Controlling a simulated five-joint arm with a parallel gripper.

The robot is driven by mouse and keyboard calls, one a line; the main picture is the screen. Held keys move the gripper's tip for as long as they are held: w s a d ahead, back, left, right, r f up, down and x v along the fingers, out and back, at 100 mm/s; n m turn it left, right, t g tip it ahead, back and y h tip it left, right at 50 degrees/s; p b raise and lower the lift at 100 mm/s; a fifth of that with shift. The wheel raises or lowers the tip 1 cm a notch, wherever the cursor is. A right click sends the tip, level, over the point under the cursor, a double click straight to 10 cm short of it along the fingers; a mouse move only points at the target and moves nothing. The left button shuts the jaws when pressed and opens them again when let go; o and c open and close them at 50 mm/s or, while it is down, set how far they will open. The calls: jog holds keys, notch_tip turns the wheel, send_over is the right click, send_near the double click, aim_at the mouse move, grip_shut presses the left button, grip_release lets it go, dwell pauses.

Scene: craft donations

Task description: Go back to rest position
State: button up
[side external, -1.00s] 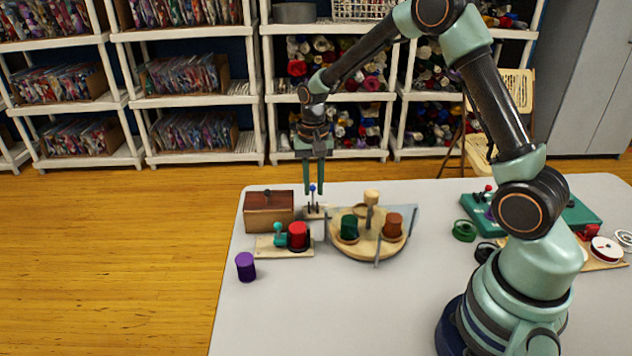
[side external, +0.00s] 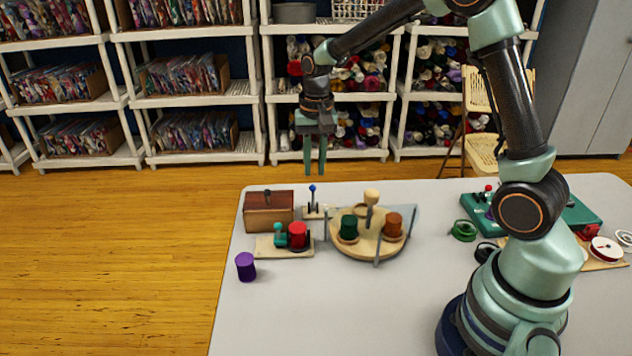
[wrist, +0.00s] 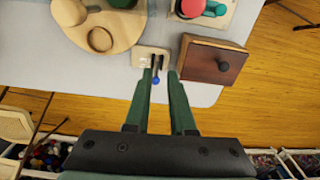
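My gripper (side external: 314,172) hangs fingers-down in the air above the far edge of the table, in front of the shelves. Its two fingers are apart with nothing between them. In the wrist view my gripper (wrist: 161,73) shows a clear gap between the fingertips. Below it, a small switch with a blue knob (side external: 312,188) stands upright on a pale base; the blue knob (wrist: 156,80) shows between the fingers in the wrist view.
A wooden box (side external: 268,212), a red cylinder (side external: 298,235) on a board, a round wooden tray (side external: 366,246) with green and brown spools, and a purple cylinder (side external: 245,266) stand on the table (side external: 330,310). A green case (side external: 580,215) lies right. The table front is clear.

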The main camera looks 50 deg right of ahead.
jog(key=s+a+r+n+t, duration=0.2)
jog(key=s+r+n, duration=0.2)
jog(key=s, duration=0.3)
jog(key=s+a+r+n+t, duration=0.3)
jog(key=s+r+n, duration=0.1)
jog(key=s+r, duration=0.3)
jog(key=shift+s+a+r, duration=0.15)
jog(key=shift+s+a, duration=0.05)
jog(key=shift+s, duration=0.6)
jog(key=shift+o, duration=0.3)
